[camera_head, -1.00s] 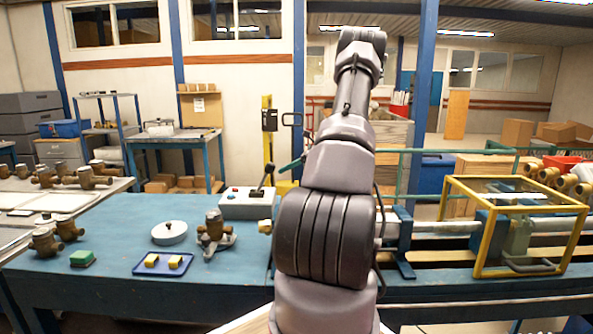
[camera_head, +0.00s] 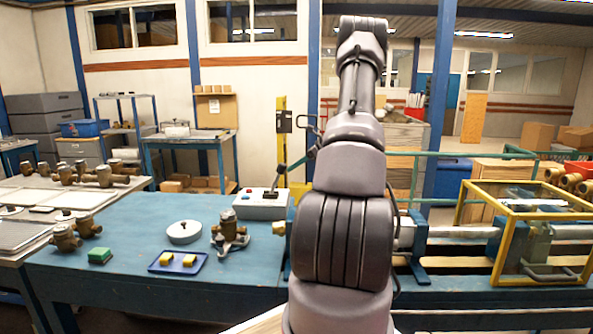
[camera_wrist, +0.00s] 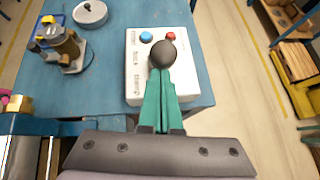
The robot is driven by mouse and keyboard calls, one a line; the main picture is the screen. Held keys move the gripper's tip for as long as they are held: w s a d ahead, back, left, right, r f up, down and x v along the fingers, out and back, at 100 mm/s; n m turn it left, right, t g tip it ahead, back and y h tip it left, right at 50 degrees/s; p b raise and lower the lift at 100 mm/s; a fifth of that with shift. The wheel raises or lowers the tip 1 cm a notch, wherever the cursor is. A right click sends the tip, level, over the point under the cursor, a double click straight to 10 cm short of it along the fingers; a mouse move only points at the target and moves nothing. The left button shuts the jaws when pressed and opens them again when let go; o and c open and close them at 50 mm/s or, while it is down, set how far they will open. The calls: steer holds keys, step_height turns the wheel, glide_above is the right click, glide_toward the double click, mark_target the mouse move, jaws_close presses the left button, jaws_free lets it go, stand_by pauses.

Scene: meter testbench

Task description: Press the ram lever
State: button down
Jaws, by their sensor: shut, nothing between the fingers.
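The grey control box (camera_head: 258,208) stands at the back edge of the blue bench. Its dark lever (camera_head: 276,182) leans to the right and ends in a black ball knob (camera_head: 281,168). In the wrist view the knob (camera_wrist: 162,54) sits just beyond the tips of my gripper and hides the lever's shaft. My gripper (camera_wrist: 160,80) has green fingers, shut together and empty. In the head view my gripper (camera_head: 290,168) is right beside the knob. I cannot tell whether they touch. A blue button (camera_wrist: 146,38) and a red button (camera_wrist: 171,36) show on the box.
A brass meter on a stand (camera_head: 229,235), a white round disc (camera_head: 184,232) and a blue tray (camera_head: 160,268) with yellow blocks lie left of the box. A yellow-framed guard (camera_head: 465,205) stands at the right. The floor behind the bench is open.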

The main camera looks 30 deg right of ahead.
steer(key=w+a+r+g+h, duration=0.2)
steer(key=w+a+g+h, duration=0.3)
steer(key=a, duration=0.5)
steer(key=shift+w+a+r+n+h, duration=0.25)
steer(key=shift+w+h, duration=0.55)
steer(key=shift+w, duration=0.6)
steer(key=shift+a, duration=0.15)
steer(key=shift+r, duration=0.1)
steer(key=s+d+v, duration=0.1)
steer(key=v, duration=1.2)
steer(key=shift+d, duration=0.4)
steer(key=shift+s, duration=0.15)
